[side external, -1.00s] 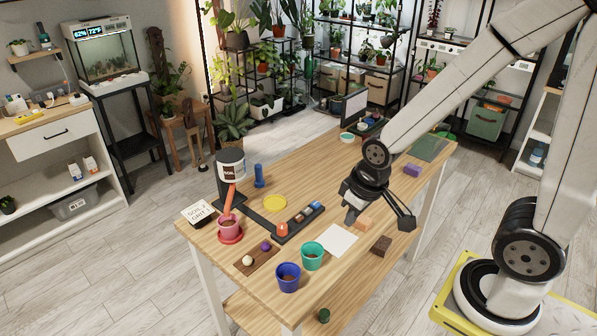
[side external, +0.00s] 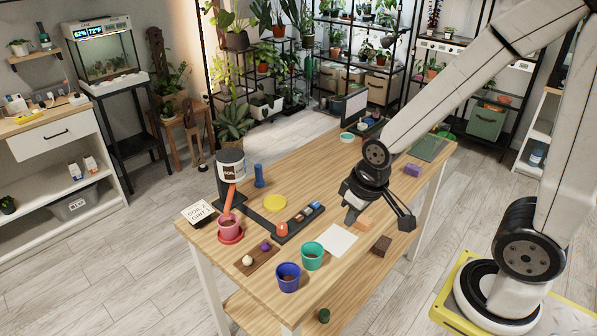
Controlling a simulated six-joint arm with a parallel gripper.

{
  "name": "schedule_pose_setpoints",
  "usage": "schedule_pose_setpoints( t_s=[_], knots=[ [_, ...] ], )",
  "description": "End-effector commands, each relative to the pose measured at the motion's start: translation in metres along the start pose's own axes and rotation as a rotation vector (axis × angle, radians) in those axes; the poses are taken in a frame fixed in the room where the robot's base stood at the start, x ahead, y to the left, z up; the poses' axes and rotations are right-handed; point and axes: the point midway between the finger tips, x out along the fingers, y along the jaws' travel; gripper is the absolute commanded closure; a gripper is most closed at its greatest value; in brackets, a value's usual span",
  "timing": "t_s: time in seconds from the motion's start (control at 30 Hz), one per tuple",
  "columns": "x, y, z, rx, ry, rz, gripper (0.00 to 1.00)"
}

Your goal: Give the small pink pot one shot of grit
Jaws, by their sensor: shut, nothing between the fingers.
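The small pink pot (side external: 229,225) stands upright on a red saucer (side external: 231,239) at the table's left end, with dark fill inside. A white canister with a dark label (side external: 231,167) is on a black stand above it. An orange chute (side external: 228,200) slopes from the canister down to the pot. A black strip (side external: 296,227) beside it carries an orange piece (side external: 282,228) and several small blocks. A card reading soil and grit (side external: 198,212) lies left of the stand. My gripper (side external: 351,217) is shut and empty above the table, right of the strip, apart from the pot.
Blue (side external: 288,278) and teal (side external: 312,257) pots stand at the front edge. A white sheet (side external: 338,240), orange block (side external: 363,223) and brown block (side external: 381,244) lie near my gripper.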

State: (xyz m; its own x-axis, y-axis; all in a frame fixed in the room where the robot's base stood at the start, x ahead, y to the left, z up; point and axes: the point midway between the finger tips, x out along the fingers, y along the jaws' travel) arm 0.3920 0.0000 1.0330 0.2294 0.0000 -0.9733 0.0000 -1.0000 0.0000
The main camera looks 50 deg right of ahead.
Motion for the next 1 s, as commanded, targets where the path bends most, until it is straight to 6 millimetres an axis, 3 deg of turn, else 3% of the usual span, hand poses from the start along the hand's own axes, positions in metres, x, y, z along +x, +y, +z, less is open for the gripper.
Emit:
schedule_pose_setpoints(
  t_s=[0.67, 0.87, 1.0],
  knots=[
    [0.002, 0.002, -0.006, -0.010, 0.013, 0.001, 1.00],
    [0.012, 0.008, -0.027, -0.046, 0.055, 0.006, 1.00],
    [0.023, 0.017, -0.051, -0.089, 0.106, 0.018, 1.00]
  ],
)
